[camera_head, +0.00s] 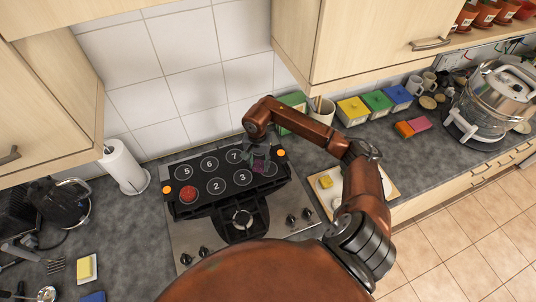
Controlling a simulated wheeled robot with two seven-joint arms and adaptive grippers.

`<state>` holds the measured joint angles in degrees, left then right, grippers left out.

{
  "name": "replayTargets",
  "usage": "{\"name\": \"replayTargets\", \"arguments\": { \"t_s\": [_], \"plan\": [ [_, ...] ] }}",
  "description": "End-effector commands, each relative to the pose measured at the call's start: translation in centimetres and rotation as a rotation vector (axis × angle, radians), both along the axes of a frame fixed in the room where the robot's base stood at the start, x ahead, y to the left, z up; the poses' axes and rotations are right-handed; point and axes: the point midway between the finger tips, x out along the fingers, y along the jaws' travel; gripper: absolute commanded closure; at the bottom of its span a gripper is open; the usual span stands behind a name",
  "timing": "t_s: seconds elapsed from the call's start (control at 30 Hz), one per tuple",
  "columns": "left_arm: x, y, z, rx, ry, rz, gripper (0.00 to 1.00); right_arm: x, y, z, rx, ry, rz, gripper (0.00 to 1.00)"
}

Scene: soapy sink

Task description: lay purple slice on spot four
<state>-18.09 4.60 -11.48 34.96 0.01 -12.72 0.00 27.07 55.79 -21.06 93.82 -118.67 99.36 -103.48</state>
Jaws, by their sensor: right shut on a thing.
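A black board (203,196) with numbered white circles lies on the stove. Spots 5, 6 and 7 show in its back row, and 2 and 3 in its front row. A round red piece (188,194) sits at the left end of the front row. My right gripper (258,163) is over the board's right end, shut on the purple slice (259,168), of which only a little shows. The gripper and slice cover the area right of spot 3, so spot four is hidden. I cannot tell whether the slice touches the board. My left gripper is out of view.
A paper towel roll (123,167) stands left of the stove. A cutting board (389,187) with a yellow piece (325,181) lies right of it, partly behind my right arm. Coloured boxes (376,102) stand at the back right. A burner grate (241,221) is in front of the board.

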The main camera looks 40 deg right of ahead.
Motion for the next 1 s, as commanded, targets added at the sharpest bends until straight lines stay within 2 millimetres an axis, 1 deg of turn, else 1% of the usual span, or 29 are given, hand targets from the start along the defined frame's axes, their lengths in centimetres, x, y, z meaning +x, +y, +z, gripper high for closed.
{"name": "replayTargets", "arguments": {
  "t_s": [0.03,0.1,0.2,0.3,0.53,0.8,1.0],
  "plan": [
    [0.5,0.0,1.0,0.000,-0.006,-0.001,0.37,-0.3,-1.2,0.1,0.001,0.003,-0.049,0.89],
    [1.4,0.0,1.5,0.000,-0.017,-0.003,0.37,-0.5,-2.4,-0.3,0.001,0.002,-0.102,0.89],
    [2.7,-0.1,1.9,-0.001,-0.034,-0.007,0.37,-0.7,-3.5,-0.7,0.001,0.001,-0.145,0.89],
    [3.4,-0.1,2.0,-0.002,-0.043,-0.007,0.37,-0.7,-3.9,-0.9,0.001,-0.001,-0.163,0.89],
    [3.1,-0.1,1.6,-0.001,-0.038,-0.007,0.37,-0.7,-3.9,-1.7,0.001,0.000,-0.162,0.89],
    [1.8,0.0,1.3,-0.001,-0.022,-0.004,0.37,-0.7,-3.9,-2.7,0.001,-0.001,-0.162,0.89],
    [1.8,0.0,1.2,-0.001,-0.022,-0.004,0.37,-0.7,-3.9,-2.8,0.001,-0.002,-0.161,0.89]
  ]
}}
